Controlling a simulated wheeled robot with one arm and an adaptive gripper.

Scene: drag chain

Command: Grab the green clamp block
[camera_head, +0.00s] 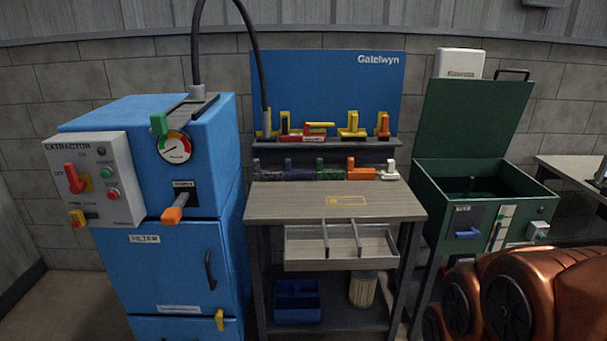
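A dark green block (328,173) with an upright knob sits in a row of similar coloured blocks at the back of the workbench, between a dark blue block (298,173) and an orange one (361,173). A brighter green piece (158,124) shows on the upper front of the blue extractor cabinet, beside a round gauge. I cannot tell for sure which of these two is the clamp block. My gripper is out of view; only copper-coloured links of my arm show at the lower right, apart from the bench.
The workbench top (290,203) is clear in front of the row. A divided drawer (340,264) sticks out below. The blue extractor cabinet (185,265) stands left, with an orange-tipped handle (173,214) protruding. An open green box (486,206) stands right. A black hose (256,60) arches overhead.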

